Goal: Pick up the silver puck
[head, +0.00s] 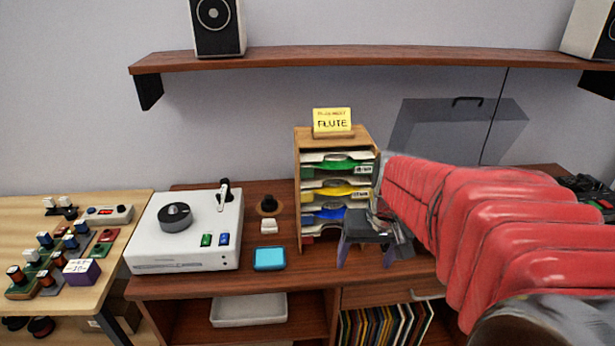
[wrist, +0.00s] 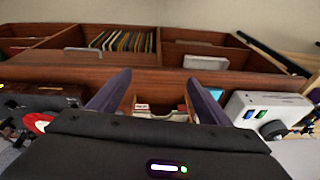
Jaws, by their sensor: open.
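In the wrist view a dark round piece (wrist: 273,130) on the white deck (wrist: 262,104) shows at the right. My gripper (head: 366,256) is open and empty, fingers pointing down in front of the tray rack, well to the right of the deck. In the wrist view my gripper (wrist: 158,84) shows two spread fingers with nothing held between them.
The paper rack (head: 307,190) with a yellow sign (head: 332,120) stands behind my gripper. A blue box (head: 269,259), a white block (head: 269,227) and a dark round item (head: 268,205) lie between deck and rack. A tonearm (head: 223,195) stands on the deck. Records (head: 385,326) fill a lower shelf.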

